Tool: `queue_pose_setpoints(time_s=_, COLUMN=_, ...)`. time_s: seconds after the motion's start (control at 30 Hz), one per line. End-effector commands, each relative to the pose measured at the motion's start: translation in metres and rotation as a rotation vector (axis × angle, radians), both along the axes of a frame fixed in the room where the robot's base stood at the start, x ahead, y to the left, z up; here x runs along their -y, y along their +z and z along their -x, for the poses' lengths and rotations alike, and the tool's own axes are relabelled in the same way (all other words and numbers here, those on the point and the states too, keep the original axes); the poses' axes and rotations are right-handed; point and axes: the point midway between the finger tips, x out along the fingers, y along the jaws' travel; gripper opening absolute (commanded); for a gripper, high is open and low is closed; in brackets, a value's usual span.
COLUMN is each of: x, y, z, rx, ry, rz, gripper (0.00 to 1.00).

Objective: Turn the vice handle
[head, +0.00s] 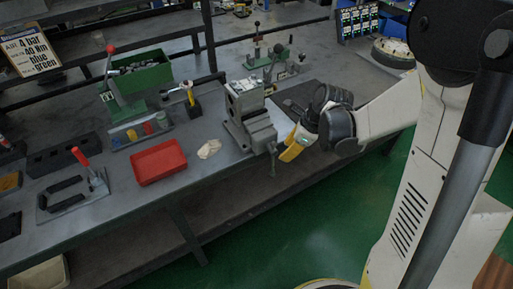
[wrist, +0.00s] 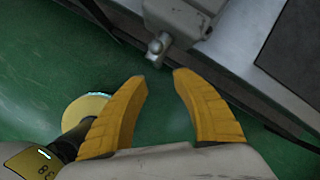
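The grey vice (head: 250,118) is mounted at the front edge of the workbench, right of the red tray. Its handle (head: 273,160) hangs down at the front in the head view. In the wrist view the vice's screw end (wrist: 160,44) shows at the top centre, just beyond the fingertips; part of the handle there is hard to make out. My gripper (head: 291,145) has yellow fingers and is just right of the handle. In the wrist view my gripper (wrist: 162,76) is open, with a clear gap between the fingers and nothing in it.
A red tray (head: 159,162), a crumpled cloth (head: 209,149) and a green box (head: 139,78) are on the bench left of the vice. A dark mat (head: 298,95) lies behind my gripper. Open green floor (head: 285,225) lies in front of the bench.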

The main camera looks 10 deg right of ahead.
Motion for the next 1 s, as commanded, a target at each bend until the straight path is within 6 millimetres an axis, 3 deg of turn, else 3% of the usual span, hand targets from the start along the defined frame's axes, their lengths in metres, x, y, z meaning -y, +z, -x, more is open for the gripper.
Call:
queue_pose_setpoints(time_s=0.03, x=0.002, y=-0.011, z=-0.003, rx=-0.018, ry=-0.043, rz=-0.023, gripper=0.33)
queue_pose_setpoints(time_s=0.37, x=-0.003, y=-0.045, z=-0.011, rx=-0.053, ry=-0.121, rz=-0.061, gripper=0.33)
queue_pose_setpoints(time_s=0.7, x=-0.021, y=-0.106, z=-0.029, rx=-0.052, ry=-0.119, rz=-0.060, gripper=0.33)
queue_pose_setpoints(time_s=1.0, x=-0.027, y=-0.122, z=-0.035, rx=-0.051, ry=-0.120, rz=-0.060, gripper=0.33)
